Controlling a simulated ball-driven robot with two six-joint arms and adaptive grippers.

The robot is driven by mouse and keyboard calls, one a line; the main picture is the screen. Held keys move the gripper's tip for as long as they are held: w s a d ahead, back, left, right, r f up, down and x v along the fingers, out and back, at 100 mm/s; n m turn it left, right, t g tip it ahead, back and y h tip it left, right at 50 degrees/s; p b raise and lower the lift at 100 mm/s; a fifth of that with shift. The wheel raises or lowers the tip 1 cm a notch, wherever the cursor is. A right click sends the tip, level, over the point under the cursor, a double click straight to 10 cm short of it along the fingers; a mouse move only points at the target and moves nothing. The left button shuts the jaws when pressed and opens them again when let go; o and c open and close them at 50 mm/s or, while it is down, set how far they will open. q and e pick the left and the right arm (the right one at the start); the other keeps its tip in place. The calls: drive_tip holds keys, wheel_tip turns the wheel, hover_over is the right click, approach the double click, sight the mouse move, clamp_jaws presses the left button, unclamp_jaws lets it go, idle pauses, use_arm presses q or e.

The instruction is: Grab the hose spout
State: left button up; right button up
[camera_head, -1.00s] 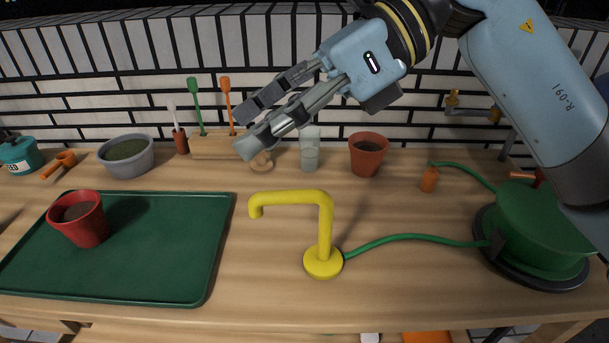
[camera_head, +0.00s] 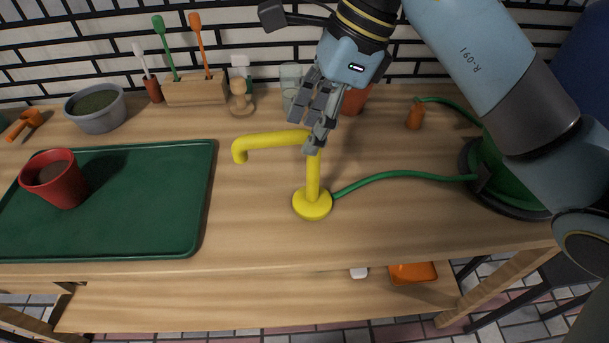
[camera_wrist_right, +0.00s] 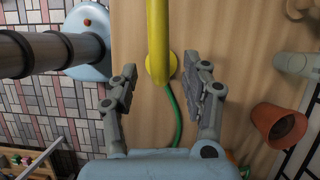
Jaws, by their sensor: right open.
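The yellow hose spout (camera_head: 313,180) stands upright on its round base on the wooden table, its bent arm reaching left. A green hose (camera_head: 400,175) runs right from its base. My right gripper (camera_head: 314,132) is at the top bend of the spout and hides part of it. In the right wrist view the spout (camera_wrist_right: 158,40) runs down the picture ahead of my right gripper (camera_wrist_right: 165,80), lined up between its parted fingers. The fingers are open and hold nothing. My left gripper does not show.
A green tray (camera_head: 180,235) with a red pot (camera_head: 56,180) lies at left. A grey bowl (camera_head: 96,112), wooden tool block (camera_head: 194,92) and glass (camera_head: 290,78) stand at the back. A green hose reel (camera_head: 505,185) is at right. The table around the spout base is clear.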

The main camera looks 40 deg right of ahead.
drive_tip(key=shift+x, duration=1.15)
